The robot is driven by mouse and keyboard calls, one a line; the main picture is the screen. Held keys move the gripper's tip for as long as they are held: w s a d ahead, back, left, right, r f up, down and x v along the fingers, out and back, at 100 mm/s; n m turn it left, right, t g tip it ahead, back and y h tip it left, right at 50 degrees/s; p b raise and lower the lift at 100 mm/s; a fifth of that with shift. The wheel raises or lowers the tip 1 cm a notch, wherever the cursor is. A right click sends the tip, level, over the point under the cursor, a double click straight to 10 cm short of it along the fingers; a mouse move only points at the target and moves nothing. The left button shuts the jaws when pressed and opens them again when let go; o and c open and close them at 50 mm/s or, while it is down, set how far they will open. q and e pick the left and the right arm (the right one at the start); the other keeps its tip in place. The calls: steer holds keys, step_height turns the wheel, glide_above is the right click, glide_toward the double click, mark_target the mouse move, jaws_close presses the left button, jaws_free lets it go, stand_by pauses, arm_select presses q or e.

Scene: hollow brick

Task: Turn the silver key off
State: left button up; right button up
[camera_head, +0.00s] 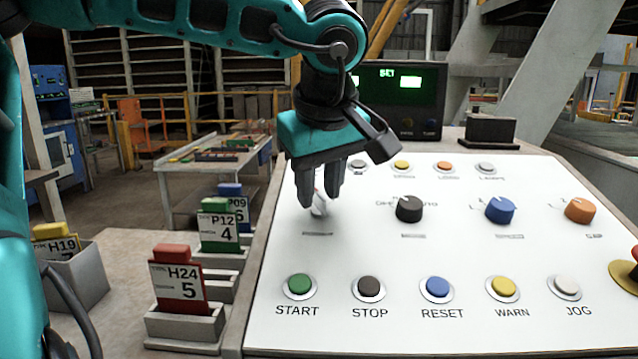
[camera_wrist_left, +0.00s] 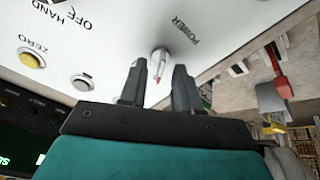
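The silver key (camera_head: 319,206) is at the upper left of the white control panel, partly hidden behind my left gripper in the head view. The left wrist view shows the key (camera_wrist_left: 158,60) near the POWER label, with a small red mark on it. My left gripper (camera_head: 320,202) points down at the key with its two fingers apart. In the left wrist view the fingertips (camera_wrist_left: 158,68) stand to either side of the key, with visible gaps. Contact with the key does not show. My right gripper is not in view.
The white panel (camera_head: 345,257) carries black (camera_head: 409,209), blue (camera_head: 500,211) and orange (camera_head: 580,211) knobs right of the key. A row of buttons, from START (camera_head: 299,286) to JOG (camera_head: 565,287), lies in front. Tag holders, one with a red H24 tag (camera_head: 178,280), stand at left.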

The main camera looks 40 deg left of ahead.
arm_select(q)
steer(key=p+v, duration=0.2)
steer(key=v, duration=1.1)
steer(key=shift+a+f, duration=0.1)
steer(key=shift+f, duration=0.05)
